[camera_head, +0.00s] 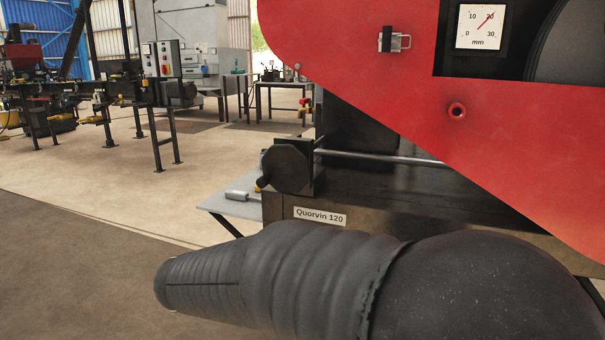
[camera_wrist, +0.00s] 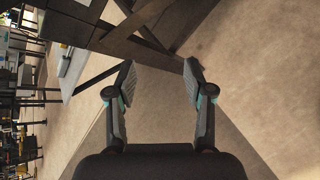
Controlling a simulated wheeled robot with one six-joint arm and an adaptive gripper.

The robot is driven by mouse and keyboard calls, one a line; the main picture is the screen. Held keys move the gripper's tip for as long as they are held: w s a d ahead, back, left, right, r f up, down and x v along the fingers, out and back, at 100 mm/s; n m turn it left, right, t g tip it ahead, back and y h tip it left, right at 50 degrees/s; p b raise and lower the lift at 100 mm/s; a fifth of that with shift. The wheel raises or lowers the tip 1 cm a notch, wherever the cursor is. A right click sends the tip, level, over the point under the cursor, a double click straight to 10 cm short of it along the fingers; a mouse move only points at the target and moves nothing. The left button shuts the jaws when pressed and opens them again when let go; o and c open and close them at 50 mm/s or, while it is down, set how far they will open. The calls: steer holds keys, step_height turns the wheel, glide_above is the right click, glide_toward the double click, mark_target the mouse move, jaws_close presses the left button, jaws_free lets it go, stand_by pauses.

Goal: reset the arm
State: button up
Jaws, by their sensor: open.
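My gripper (camera_wrist: 158,82) is open in the wrist view. Its two dark fingers are spread wide, with bare floor and part of a dark frame between and beyond them. Nothing is held. In the head view, my arm in its black ribbed cover reaches across the bottom of the picture; the gripper itself does not show there. The press has a large red panel (camera_head: 360,60) at the upper right of the head view. Its dark base carries a label reading "Quorvin 120" (camera_head: 320,217).
A dial (camera_head: 480,27) marked mm sits on the press. A black knob (camera_head: 287,167) with a steel rod stands beside a small grey table (camera_head: 232,204). That table also shows in the wrist view (camera_wrist: 75,68). Benches and machines stand far left; the floor (camera_head: 90,190) between is clear.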

steer(key=s+d+f+m+g+y+p, duration=0.2)
steer(key=s+d+m+g+y, duration=0.35)
steer(key=s+d+m, duration=0.95)
steer(key=s+d+r+m+p, duration=0.2)
steer(key=s+d+r+m, duration=0.4)
steer(key=s+d, duration=0.2)
steer(key=shift+d+t, duration=0.45)
steer(key=shift+d, duration=0.25)
